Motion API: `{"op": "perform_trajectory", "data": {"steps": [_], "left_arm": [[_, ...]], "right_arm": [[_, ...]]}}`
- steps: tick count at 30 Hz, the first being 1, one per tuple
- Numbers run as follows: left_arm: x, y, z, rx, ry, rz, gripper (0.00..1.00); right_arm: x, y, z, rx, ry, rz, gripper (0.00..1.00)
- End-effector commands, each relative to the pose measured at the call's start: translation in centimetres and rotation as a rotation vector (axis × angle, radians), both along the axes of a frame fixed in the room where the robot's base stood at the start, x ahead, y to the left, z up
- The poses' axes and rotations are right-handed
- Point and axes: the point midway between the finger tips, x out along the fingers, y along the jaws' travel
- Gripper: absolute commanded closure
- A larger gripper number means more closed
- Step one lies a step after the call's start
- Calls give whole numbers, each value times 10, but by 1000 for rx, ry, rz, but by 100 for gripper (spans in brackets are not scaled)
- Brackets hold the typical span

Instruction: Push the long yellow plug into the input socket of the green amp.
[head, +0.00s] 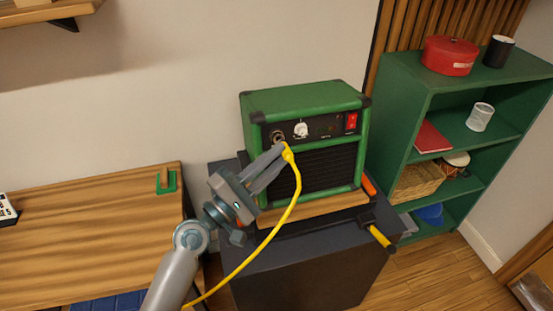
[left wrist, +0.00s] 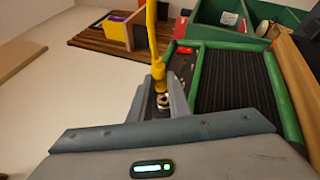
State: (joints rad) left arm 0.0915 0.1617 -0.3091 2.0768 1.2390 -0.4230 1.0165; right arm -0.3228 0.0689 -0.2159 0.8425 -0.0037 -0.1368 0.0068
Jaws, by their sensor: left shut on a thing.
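The green amp (head: 305,102) stands upright on a dark cabinet. Its input socket (head: 278,135) is a round metal ring at the left of the front panel, beside a white knob (head: 300,130). My left gripper (head: 284,149) is shut on the long yellow plug (head: 289,155), in front of the panel just below and right of the socket. In the left wrist view the yellow plug (left wrist: 158,70) stands between the fingers, its metal tip close to a ring-shaped fitting. I cannot tell whether they touch. The fingers hide part of the plug. My right gripper is not in view.
The plug's yellow cable (head: 262,245) hangs in a curve to the lower left. A red switch (head: 351,121) is at the panel's right. A yellow-handled tool (head: 380,236) sticks out at the cabinet's right. A green shelf (head: 405,110) stands right, a wooden table (head: 90,235) left.

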Motion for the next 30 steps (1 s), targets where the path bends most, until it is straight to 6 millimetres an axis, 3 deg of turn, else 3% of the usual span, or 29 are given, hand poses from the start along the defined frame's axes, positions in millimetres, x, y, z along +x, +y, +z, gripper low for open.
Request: {"op": "perform_trajectory", "data": {"steps": [14,30], "left_arm": [[0,0,0,0,0,0,100],[3,1,-1,0,0,-1,100]], "right_arm": [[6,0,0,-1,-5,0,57],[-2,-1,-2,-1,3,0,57]]}}
